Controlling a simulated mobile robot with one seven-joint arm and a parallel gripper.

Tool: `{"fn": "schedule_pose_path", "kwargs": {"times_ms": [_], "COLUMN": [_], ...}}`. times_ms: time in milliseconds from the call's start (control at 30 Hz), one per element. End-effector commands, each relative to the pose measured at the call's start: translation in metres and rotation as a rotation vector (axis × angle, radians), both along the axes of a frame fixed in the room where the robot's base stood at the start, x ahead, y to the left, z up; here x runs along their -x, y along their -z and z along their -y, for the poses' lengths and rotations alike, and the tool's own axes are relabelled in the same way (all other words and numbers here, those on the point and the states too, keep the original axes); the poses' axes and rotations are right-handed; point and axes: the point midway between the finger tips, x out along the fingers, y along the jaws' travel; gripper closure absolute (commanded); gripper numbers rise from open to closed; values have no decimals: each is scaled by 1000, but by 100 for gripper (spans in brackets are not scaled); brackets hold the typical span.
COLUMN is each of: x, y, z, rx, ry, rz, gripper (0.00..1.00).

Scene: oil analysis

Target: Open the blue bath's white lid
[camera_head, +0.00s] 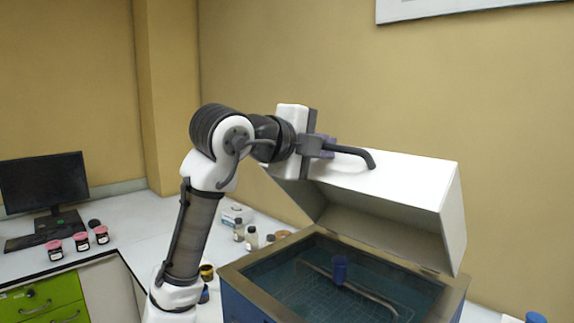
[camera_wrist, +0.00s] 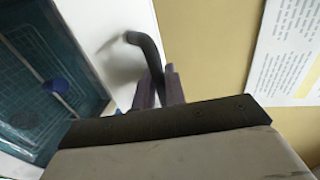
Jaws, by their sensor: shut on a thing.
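The blue bath (camera_head: 262,308) stands at the lower right of the head view, with liquid and a wire rack inside. Its white lid (camera_head: 410,190) is raised and tilted back, so the bath's opening is exposed. A dark bent handle (camera_head: 358,153) sticks out from the lid. My gripper (camera_head: 324,146) is shut on this handle near its left end. In the wrist view the gripper fingers (camera_wrist: 157,90) close around the handle (camera_wrist: 146,50), with the white lid (camera_wrist: 95,35) behind and the open bath (camera_wrist: 45,75) at the left.
A blue cup-like object (camera_head: 340,268) is in the bath. Several small bottles stand on the white counter (camera_head: 150,225) left of the bath. A monitor (camera_head: 45,183) and red-and-black jars (camera_head: 82,241) are further left. The yellow wall (camera_head: 300,60) is close behind the lid.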

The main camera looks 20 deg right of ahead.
Motion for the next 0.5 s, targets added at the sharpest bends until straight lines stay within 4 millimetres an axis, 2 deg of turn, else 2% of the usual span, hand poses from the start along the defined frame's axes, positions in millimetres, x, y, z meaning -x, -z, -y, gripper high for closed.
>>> {"fn": "schedule_pose_path", "kwargs": {"times_ms": [33,100,500], "x": [-4,-7,-26], "y": [-13,-20,-46], "z": [10,22,78], "rx": [-35,-82,-268], "ry": [-7,-8,-9], "rz": [-17,-35,-102], "gripper": [100,100,100]}}
